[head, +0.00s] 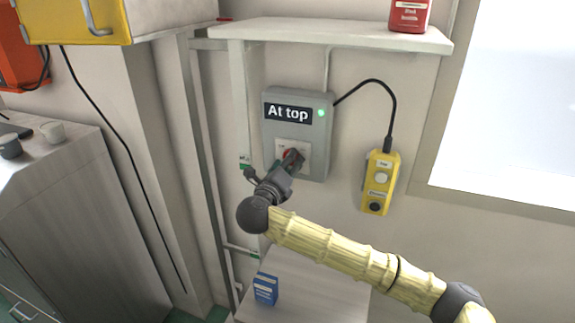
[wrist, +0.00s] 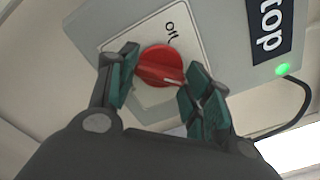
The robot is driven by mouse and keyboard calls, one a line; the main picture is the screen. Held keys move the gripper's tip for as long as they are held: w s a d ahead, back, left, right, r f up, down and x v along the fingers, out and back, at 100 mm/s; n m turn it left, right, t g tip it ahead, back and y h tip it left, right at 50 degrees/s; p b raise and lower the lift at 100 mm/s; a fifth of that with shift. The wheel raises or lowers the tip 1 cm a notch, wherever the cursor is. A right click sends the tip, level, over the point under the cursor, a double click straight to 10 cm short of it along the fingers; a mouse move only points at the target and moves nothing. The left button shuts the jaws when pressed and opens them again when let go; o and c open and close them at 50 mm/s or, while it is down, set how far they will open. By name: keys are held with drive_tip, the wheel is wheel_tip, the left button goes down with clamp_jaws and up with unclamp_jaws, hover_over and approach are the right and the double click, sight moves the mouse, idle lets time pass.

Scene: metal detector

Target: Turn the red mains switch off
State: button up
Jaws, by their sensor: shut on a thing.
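The red mains switch (wrist: 157,66) is a round red knob on a pale plate of the grey control box (head: 269,132). In the wrist view a white mark on the knob points toward the lower right, and the word "On" is printed beside the knob. My gripper (wrist: 158,78) has its two green-padded fingers on either side of the knob, closed on it. In the head view my gripper (head: 293,160) reaches up to the box and covers most of the knob. A green light (head: 321,113) is lit beside the "At top" display (head: 288,112).
A yellow pendant control (head: 379,182) hangs right of the box on a black cable. A white shelf (head: 340,33) with a red container (head: 409,15) is above. A blue box (head: 265,288) stands on a lower surface. A grey cabinet (head: 75,215) is at left.

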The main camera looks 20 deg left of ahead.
drive_tip(key=shift+f+n+b, duration=0.1)
drive_tip(key=shift+n+b, duration=1.4)
drive_tip(key=shift+n, duration=7.3)
drive_tip(key=o, duration=1)
drive_tip(key=shift+s+a, duration=0.1)
